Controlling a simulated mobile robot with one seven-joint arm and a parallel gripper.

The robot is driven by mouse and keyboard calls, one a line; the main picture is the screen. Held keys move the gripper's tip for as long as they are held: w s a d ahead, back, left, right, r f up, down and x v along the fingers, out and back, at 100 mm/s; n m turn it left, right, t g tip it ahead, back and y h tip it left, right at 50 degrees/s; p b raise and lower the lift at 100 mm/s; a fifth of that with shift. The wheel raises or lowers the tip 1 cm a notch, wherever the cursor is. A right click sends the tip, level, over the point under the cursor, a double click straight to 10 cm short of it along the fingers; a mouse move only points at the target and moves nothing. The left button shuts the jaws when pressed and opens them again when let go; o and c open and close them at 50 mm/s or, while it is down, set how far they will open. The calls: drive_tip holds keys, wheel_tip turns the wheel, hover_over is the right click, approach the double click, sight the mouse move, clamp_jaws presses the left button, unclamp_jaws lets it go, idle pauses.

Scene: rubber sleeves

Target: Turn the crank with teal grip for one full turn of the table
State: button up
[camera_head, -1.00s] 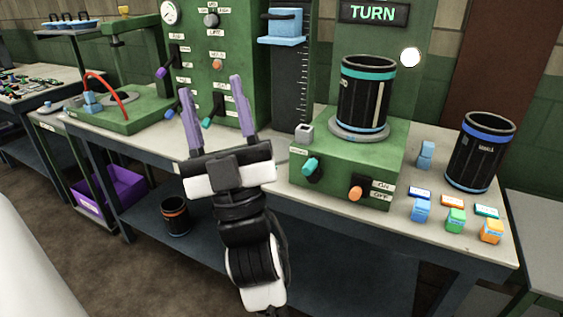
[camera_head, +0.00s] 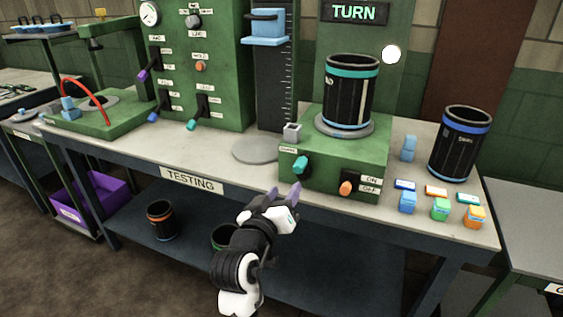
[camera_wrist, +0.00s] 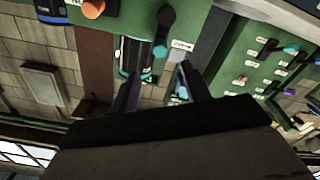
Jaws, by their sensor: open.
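The crank with teal grip (camera_head: 301,165) is on the front left of a green box (camera_head: 333,185). The crank also shows in the wrist view (camera_wrist: 160,48), ahead of the fingers. On the box is a round grey turntable (camera_head: 345,130), bearing an upright black sleeve (camera_head: 349,95) with a teal band. My gripper (camera_head: 284,192) has purple fingers and points at the box front, below and left of the crank's grip in the head view. Its fingers (camera_wrist: 160,78) are apart in the wrist view, with nothing held; contact with the crank does not show.
An orange-gripped switch (camera_head: 345,188) marked ON/OFF sits right of the crank. A blue-banded sleeve (camera_head: 460,144) and several small coloured blocks stand at the right. A lit TURN sign (camera_head: 354,13) hangs behind. A grey disc (camera_head: 258,150) lies left of the box.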

sight(302, 162)
drive_tip(key=p+x, duration=0.3)
drive_tip(key=x, duration=1)
drive_tip(key=shift+w+d+p, duration=0.1)
drive_tip(key=shift+w+p, duration=0.2)
drive_tip(key=shift+p, duration=0.05)
drive_tip(key=c, duration=0.8)
